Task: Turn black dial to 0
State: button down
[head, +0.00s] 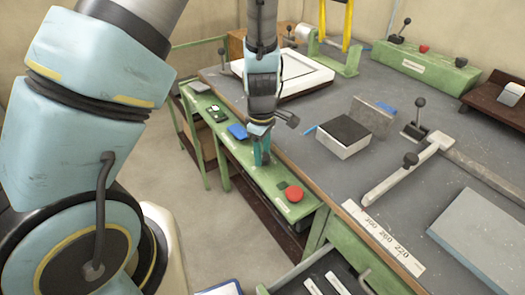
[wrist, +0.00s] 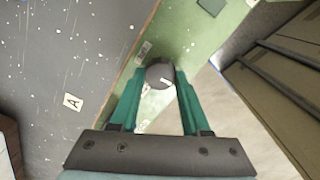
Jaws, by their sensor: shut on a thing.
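The black dial (wrist: 160,76) shows in the wrist view as a round dark-grey knob with a small white mark on its face. It sits on the green panel (wrist: 205,45), with small white labels beside it that are too small to read. My gripper (wrist: 161,80) has its teal fingers on either side of the dial, shut on it. In the head view my gripper (head: 262,160) points down at the green ledge (head: 270,177) along the bench, and it hides the dial there.
A red button (head: 294,193) is on the ledge just in front of my gripper, and a blue object (head: 237,131) lies behind it. The grey bench (head: 325,185) holds a dark-topped block (head: 343,135) and a lever clamp (head: 405,170). Open floor (head: 180,185) lies left of the ledge.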

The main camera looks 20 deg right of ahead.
dwell(0.3)
jog(key=c, duration=0.7)
grip_release()
jog(key=shift+o, duration=0.2)
notch_tip(320, 180, up, 11)
jog(key=shift+a, duration=0.15)
jog(key=a+r+m, duration=0.2)
jog(key=a+m, duration=0.1)
jog(key=a, duration=0.6)
jog(key=w+a+r+m+t, duration=0.1)
jog(key=a+r+m, duration=0.1)
jog(key=a, duration=0.7)
jog(key=w+a+r+m, duration=0.1)
jog(key=a+m, duration=0.3)
jog(key=a, duration=0.6)
jog(key=shift+r, duration=0.9)
